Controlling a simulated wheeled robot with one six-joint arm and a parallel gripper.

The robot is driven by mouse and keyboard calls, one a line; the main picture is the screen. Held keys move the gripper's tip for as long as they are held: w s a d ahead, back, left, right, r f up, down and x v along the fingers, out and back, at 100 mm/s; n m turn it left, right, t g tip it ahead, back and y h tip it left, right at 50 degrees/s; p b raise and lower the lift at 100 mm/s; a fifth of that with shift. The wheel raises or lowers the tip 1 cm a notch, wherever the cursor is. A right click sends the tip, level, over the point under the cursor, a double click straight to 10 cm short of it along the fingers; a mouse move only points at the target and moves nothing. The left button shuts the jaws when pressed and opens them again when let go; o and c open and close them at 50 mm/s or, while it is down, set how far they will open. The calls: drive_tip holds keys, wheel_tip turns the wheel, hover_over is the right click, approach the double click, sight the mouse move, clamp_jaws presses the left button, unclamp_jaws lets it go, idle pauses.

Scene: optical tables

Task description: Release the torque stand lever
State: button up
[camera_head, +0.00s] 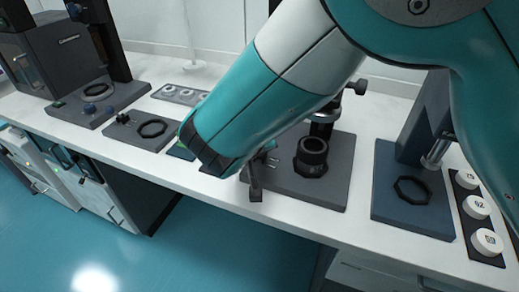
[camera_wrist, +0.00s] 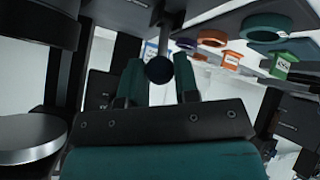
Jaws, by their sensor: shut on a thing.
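In the wrist view my gripper (camera_wrist: 158,75) has its two teal fingers on either side of a dark ball knob (camera_wrist: 159,69). The gripper is shut on this lever knob. A grey stand base (camera_head: 325,185) with a black round socket (camera_head: 312,152) lies just right of my arm's end. I cannot tell the lever's angle.
A blue stand (camera_head: 410,215) with a black hexagonal ring and white numbered discs (camera_head: 477,207) are at the right of the white bench. Other ring fixtures (camera_head: 150,130) stand left. The wrist view shows coloured rings (camera_wrist: 265,27) and a large dark-and-silver cylinder (camera_wrist: 30,138) close left.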

drive_tip(key=shift+s+a+f+t+h+b, duration=0.25)
drive_tip(key=shift+s+f+t+h+b, duration=0.2)
drive_tip(key=shift+t+b, duration=0.65)
drive_tip(key=shift+s+r+b, duration=0.1)
drive_tip(key=shift+b, duration=0.2)
drive_tip(key=o, duration=0.9)
